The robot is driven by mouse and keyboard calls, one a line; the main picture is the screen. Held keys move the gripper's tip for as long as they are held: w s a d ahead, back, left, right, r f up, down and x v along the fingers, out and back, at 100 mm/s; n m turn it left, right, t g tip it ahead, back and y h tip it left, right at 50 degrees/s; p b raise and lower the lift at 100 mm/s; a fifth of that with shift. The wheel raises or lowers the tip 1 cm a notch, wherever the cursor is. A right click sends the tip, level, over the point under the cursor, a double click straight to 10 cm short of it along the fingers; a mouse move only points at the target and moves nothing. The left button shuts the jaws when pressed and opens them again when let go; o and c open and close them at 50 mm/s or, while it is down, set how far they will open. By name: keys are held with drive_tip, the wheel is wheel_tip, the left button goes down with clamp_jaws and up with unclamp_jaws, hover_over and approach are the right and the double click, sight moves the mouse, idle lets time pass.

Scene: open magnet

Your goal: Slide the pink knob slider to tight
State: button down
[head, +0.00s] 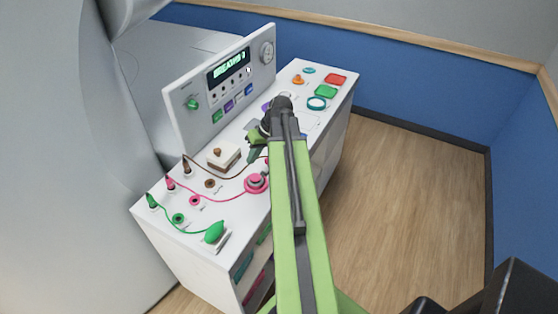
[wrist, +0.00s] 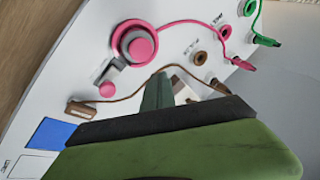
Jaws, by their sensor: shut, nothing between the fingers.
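A small pink knob (wrist: 107,89) stands at one end of a short pale slot on the white counter in the wrist view; its setting label is not readable. In the head view, only a sliver of pink (head: 267,160) shows there beside my arm, so I cannot tell its position on the slot. My gripper (head: 252,157) is shut and empty over the counter, pointing down. In the wrist view my gripper's green fingertips (wrist: 158,78) appear to the right of the knob, apart from it in the picture.
A large round pink connector (wrist: 135,45) with a pink cable lies near the knob. A brown cable (wrist: 150,88) runs behind my fingertips. Floor (head: 400,220) is clear at right.

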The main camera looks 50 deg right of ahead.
sight(267, 165)
drive_tip(key=s+d+t, duration=0.1)
drive_tip(key=s+d, duration=0.4)
drive_tip(key=d, duration=0.3)
drive_tip(key=s+d+r+m+t, duration=0.1)
drive_tip(key=s+d+t, duration=0.1)
drive_tip(key=s+d, duration=0.3)
drive_tip(key=d, duration=0.4)
drive_tip(key=shift+r+m+h+b, duration=0.25)
drive_tip(key=shift+m+h+b, duration=0.05)
drive_tip(key=shift+b, duration=0.1)
drive_tip(key=shift+s, duration=0.1)
drive_tip(key=b+x, duration=0.8)
drive_tip(key=x, duration=0.2)
drive_tip(key=shift+f+b, duration=0.3)
drive_tip(key=shift+f, duration=0.1)
drive_tip(key=shift+w+a+r+p, duration=0.2)
drive_tip(key=shift+w+a, duration=0.35)
drive_tip(key=shift+a, duration=0.3)
drive_tip(key=shift+w+a+r+p, duration=0.15)
drive_tip(key=shift+w+a, duration=0.4)
drive_tip(key=shift+a, duration=0.35)
drive_tip(key=shift+s+a, duration=0.25)
drive_tip(key=shift+a, duration=0.65)
drive_tip(key=shift+s+a, duration=0.2)
drive_tip(key=shift+a, duration=0.75)
drive_tip(key=shift+d, duration=0.1)
